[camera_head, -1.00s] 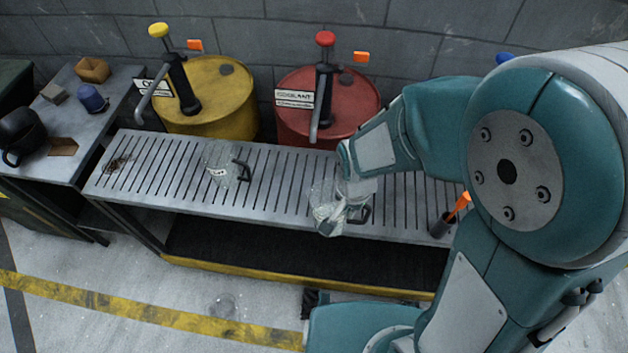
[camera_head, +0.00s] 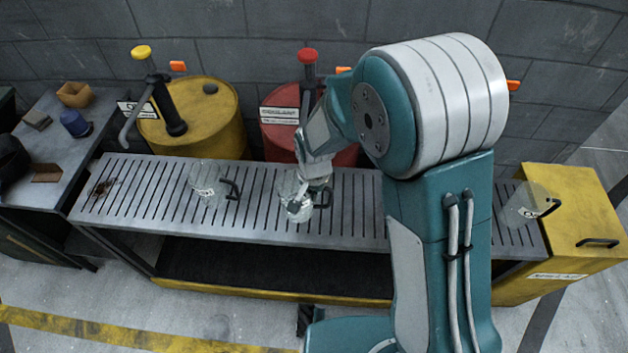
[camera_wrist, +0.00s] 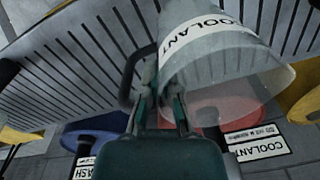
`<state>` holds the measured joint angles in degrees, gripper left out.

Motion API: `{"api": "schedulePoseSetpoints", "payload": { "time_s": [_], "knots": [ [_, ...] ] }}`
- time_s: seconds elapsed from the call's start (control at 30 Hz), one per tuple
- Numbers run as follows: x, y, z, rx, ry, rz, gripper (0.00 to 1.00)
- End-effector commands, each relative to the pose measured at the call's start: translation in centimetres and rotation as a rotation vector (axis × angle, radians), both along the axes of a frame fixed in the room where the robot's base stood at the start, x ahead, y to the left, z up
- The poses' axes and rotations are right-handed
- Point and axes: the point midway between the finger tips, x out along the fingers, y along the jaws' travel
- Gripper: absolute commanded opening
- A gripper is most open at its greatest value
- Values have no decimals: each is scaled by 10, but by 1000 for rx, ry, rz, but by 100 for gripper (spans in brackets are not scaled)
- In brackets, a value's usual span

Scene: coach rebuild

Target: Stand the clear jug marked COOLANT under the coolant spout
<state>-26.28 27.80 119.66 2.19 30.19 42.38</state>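The clear jug marked COOLANT (camera_head: 291,189) is at the slotted bench's middle, in front of the red drum (camera_head: 272,139). Its black handle is on the right. The wrist view shows the jug (camera_wrist: 225,70) large, its COOLANT band upside down. My gripper (camera_wrist: 160,108) is at the jug's rim on the handle side, fingers closed on the wall; in the head view it comes from above (camera_head: 316,178). I cannot tell whether the jug's base touches the bench. The red drum carries the COOLANT sign (camera_head: 280,114) and a red-topped pump (camera_head: 308,62); my arm hides its spout.
Another clear jug (camera_head: 207,181) stands left on the bench (camera_head: 150,200), before the yellow drum (camera_head: 215,125). A third clear jug (camera_head: 522,206) is at the right, by a yellow box (camera_head: 580,215). A side table (camera_head: 75,155) holds small objects.

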Motion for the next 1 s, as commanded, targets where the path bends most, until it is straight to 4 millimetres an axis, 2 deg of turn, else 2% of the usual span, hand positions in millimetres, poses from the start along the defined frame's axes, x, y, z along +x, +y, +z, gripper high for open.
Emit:
{"api": "schedulePoseSetpoints", "payload": {
  "time_s": [0.1,0.3,0.5,0.8,1.0],
  "knots": [
    [28,0,0,0,-2,-3,0],
    [53,0,0,0,-1,-1,0],
    [65,0,0,0,-2,-1,0],
    [64,0,-35,0,0,0,0],
    [64,0,-35,1,-1,0,0]
  ]
}}
